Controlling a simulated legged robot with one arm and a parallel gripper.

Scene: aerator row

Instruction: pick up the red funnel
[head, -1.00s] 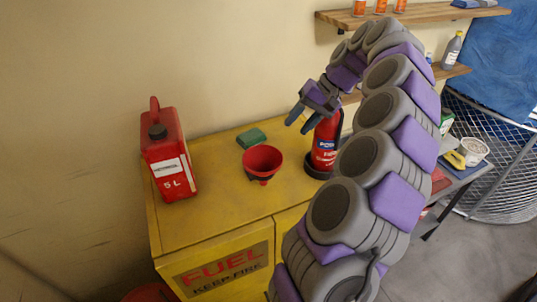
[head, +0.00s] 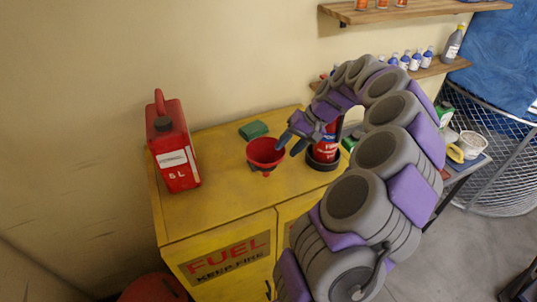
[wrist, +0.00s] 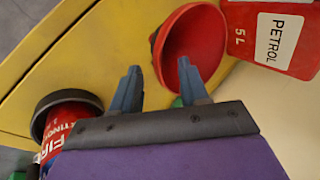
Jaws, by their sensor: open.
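The red funnel (head: 265,152) stands on top of the yellow fuel cabinet (head: 220,205), its wide mouth up. In the wrist view the funnel (wrist: 192,45) shows just beyond the fingertips. My gripper (head: 287,148) is open and empty, at the right side of the funnel in the head view. In the wrist view my gripper (wrist: 158,70) has two blue fingers spread apart, with the right fingertip overlapping the funnel's mouth. I cannot tell whether it touches the funnel.
A red petrol can (head: 174,150) stands left of the funnel. A green block (head: 253,130) lies behind it. A red fire extinguisher (head: 325,150) in a dark base stands close on the right, partly behind my gripper. Shelves (head: 420,72) with bottles are at the upper right.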

